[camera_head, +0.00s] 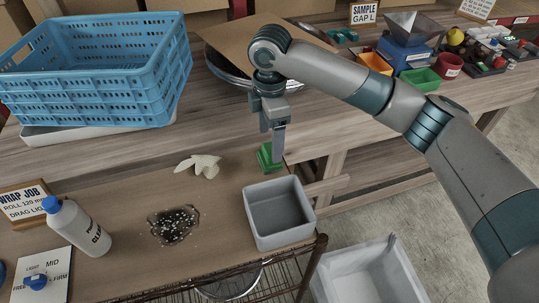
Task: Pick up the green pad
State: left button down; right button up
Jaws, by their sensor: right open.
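The green pad (265,160) is a small green block near the back right edge of the lower wooden table (110,265), just behind a grey bin. My right gripper (277,150) points down at it from above, with its fingertips at the pad's upper right side. The jaws are open. I cannot tell whether the fingers touch the pad or stand around it, and one finger partly covers it. My left gripper is not in view.
The empty grey bin (281,240) stands close in front of the pad. A blue crate (95,80) stands on the rear bench.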

aim_at(270, 149)
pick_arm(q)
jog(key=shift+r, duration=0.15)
pick_arm(e)
jog(key=shift+f, duration=0.2)
notch_tip(270, 149, down, 4)
jog(key=shift+r+p, duration=0.2)
jog(key=shift+p, duration=0.8)
jog(key=shift+f, duration=0.65)
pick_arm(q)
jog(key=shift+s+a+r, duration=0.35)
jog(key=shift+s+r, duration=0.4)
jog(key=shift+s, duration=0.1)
pick_arm(e)
jog(key=shift+c, duration=0.7)
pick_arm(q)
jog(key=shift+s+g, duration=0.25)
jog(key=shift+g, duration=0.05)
pick_arm(e)
jog(key=c, duration=1)
